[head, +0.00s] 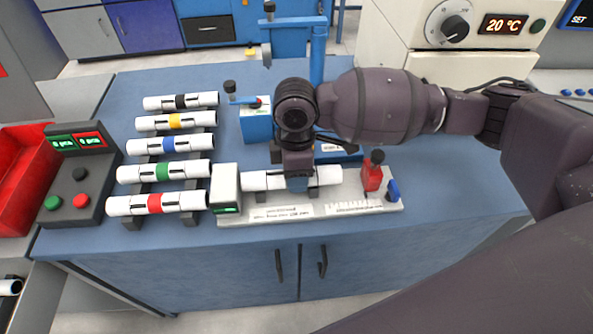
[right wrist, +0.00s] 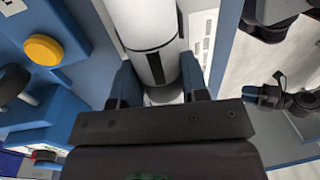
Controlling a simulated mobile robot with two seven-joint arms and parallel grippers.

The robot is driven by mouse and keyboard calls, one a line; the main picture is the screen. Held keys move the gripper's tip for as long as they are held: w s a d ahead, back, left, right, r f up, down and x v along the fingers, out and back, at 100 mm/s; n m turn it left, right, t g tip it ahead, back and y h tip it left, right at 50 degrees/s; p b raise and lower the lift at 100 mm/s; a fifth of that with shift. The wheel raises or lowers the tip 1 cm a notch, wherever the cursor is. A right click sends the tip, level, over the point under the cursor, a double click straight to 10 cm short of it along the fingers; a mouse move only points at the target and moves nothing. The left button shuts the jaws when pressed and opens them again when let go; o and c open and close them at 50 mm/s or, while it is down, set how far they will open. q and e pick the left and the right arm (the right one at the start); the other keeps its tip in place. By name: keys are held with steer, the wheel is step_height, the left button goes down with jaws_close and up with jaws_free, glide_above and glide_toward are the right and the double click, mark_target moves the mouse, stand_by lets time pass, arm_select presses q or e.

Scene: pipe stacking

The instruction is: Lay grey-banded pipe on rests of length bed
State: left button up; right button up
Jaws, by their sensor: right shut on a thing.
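A white pipe (head: 327,176) lies along the length bed (head: 300,211), between its grey end block (head: 226,188) and its red clamp (head: 372,172). My right gripper (head: 298,183) is over the pipe's middle and shut on it; the gripper hides the middle, so no grey band shows in the head view. In the right wrist view the white pipe (right wrist: 145,22), with a thin dark ring, runs between the two fingers (right wrist: 160,85). Whether the pipe touches the rests cannot be told.
Several white pipes with coloured bands lie on a rack at left, including a red-banded pipe (head: 157,203). A counter box (head: 76,170) and a red bin (head: 25,175) stand further left. A blue device (head: 256,122) and blue post (head: 318,55) stand behind the bed.

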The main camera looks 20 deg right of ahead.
steer(key=shift+f, duration=0.3)
steer(key=o, duration=1)
steer(key=shift+o, duration=0.2)
steer(key=r, duration=0.3)
steer(key=r+p, duration=0.1)
steer(key=r, duration=0.2)
steer(key=w+r+p, duration=0.1)
steer(key=r, duration=0.2)
steer(key=shift+d+r, duration=0.1)
steer(key=shift+r, duration=0.25)
steer(key=shift+r+p, duration=0.3)
steer(key=shift+r, duration=0.25)
